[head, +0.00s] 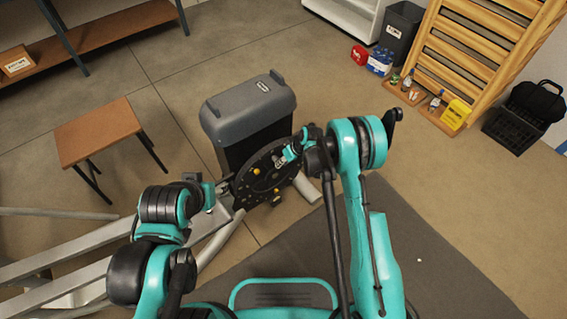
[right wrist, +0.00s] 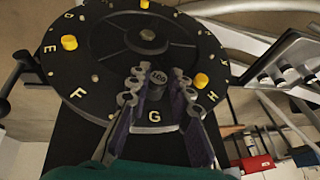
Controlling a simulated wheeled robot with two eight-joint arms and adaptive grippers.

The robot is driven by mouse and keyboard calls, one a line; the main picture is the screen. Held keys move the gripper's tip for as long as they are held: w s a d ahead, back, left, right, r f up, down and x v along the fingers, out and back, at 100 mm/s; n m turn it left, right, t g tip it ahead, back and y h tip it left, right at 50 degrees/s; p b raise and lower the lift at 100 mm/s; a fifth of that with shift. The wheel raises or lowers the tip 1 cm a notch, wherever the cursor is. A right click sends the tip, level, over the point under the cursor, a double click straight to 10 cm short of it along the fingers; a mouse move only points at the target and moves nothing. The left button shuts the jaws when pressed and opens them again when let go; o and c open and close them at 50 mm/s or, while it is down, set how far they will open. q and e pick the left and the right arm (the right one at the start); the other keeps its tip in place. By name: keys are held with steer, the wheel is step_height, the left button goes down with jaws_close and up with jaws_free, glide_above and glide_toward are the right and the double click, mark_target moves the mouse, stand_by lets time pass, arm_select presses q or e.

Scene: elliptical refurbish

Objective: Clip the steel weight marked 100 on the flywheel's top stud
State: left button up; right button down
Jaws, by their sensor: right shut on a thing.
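The black flywheel (head: 262,178) stands upright on the grey-framed machine in the head view. In the right wrist view its dark face (right wrist: 115,45) shows yellow letters D to H around the rim, several yellow knobs and small grey studs. My right gripper (head: 288,154) is at the flywheel's upper right. In the right wrist view its fingers (right wrist: 157,88) are shut on a small dark weight marked 100 (right wrist: 157,78), close over the face near letter G. The fingers hide whether it touches a stud. My left gripper (head: 210,192) is left of the flywheel; its fingers are unclear.
A grey-lidded bin or housing (head: 248,105) stands right behind the flywheel. Silver machine rails (head: 90,245) run to the lower left. A wooden stool (head: 98,130) stands at the left. A dark mat (head: 420,260) covers the floor at the lower right. Open floor lies to the right.

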steer(key=shift+w+a, duration=0.25)
steer(key=shift+w, duration=0.05)
stand_by(0.4)
steer(key=c, duration=1.3)
jaws_free()
steer(key=v, duration=1.2)
